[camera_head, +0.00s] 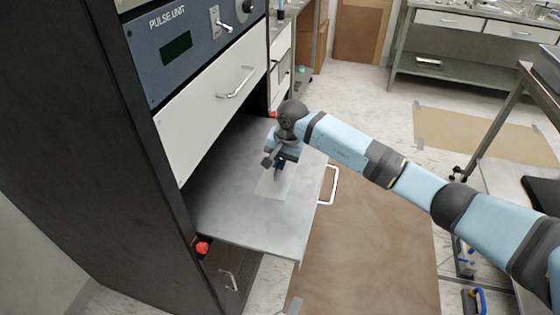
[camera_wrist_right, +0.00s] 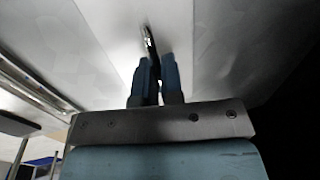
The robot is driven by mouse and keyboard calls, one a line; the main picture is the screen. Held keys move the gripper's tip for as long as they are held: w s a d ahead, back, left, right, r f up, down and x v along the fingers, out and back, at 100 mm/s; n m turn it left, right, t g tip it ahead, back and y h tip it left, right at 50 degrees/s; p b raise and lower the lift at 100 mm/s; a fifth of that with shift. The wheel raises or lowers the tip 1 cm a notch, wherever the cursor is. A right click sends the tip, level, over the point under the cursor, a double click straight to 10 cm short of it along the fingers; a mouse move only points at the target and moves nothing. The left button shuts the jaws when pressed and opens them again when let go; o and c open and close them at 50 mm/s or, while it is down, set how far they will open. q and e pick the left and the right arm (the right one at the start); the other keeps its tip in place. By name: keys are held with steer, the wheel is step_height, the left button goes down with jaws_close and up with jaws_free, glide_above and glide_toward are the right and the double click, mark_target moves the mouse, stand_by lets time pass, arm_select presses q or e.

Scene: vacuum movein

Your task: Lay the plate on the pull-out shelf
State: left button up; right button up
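The pull-out shelf (camera_head: 235,217) is a grey metal sheet extending from the dark cabinet under the white drawer. The plate (camera_head: 273,187) is a pale, thin rectangle lying flat on or just above the shelf near its middle; I cannot tell if it touches. It fills the middle of the right wrist view (camera_wrist_right: 108,55), with a thin dark upright piece (camera_wrist_right: 150,42) on it. My right gripper (camera_head: 279,166) is over the plate, pointing down. Its fingers (camera_wrist_right: 156,75) are close together with the dark piece between them. My left gripper is out of view.
The shelf has a white front handle (camera_head: 328,186) and red knobs, one (camera_head: 202,247) at the near side. Above the shelf are the white drawer (camera_head: 212,108) and the pulse unit panel. Brown floor covering (camera_head: 365,245) lies in front. A trolley stands at right.

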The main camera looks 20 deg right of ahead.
mark_target(288, 171)
steer(key=o, duration=0.4)
steer(key=shift+o, duration=0.2)
steer(key=shift+r, duration=0.1)
step_height(288, 171, up, 12)
steer(key=s+d+p, duration=0.1)
steer(key=d, duration=0.1)
steer(key=shift+s, duration=0.15)
